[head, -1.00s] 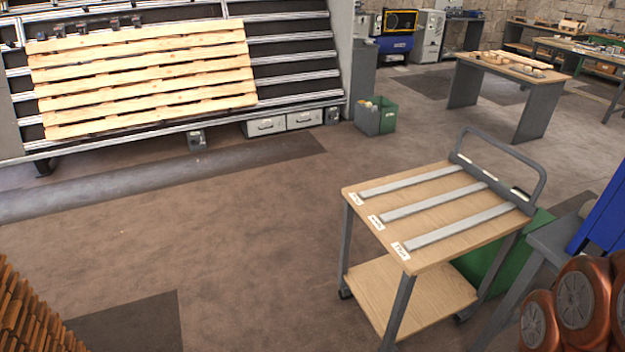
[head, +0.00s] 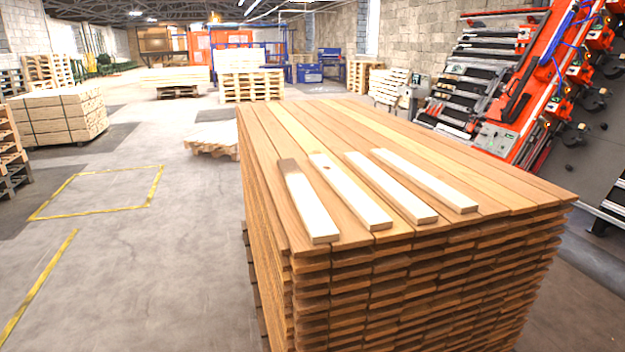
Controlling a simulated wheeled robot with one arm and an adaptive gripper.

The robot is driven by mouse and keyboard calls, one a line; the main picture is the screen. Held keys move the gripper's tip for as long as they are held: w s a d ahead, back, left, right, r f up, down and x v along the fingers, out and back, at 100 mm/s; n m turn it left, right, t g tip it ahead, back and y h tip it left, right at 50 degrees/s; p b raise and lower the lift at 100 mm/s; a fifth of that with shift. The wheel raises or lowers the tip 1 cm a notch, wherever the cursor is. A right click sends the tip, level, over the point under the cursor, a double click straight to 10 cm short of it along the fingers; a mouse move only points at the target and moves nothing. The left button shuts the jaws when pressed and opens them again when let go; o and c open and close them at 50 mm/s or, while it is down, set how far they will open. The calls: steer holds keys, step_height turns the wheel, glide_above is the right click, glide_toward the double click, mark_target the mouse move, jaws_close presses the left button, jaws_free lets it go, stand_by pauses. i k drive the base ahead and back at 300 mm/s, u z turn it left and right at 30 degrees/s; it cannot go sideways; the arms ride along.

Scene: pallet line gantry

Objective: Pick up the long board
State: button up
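Several pale boards lie flat, side by side with gaps, on top of a tall stack of brown planks (head: 410,265). The leftmost pale board (head: 308,203) has a dark brown far end. The second pale board (head: 350,191) has a knot near its far end. The third pale board (head: 391,188) looks plain. The rightmost pale board (head: 425,181) looks longest in the picture, but they are close in length and slanted, so I cannot be sure which is the long board. My gripper is not in view.
A red and black machine (head: 520,120) stands right of the stack. A strapped timber stack (head: 62,115) stands at the left and loaded pallets (head: 250,85) further back. The grey floor with yellow markings (head: 100,175) left of the stack is mostly clear.

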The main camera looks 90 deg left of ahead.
mark_target(420, 213)
steer(key=u, duration=1.4)
steer(key=i, duration=2.5)
steer(key=u, duration=3.3)
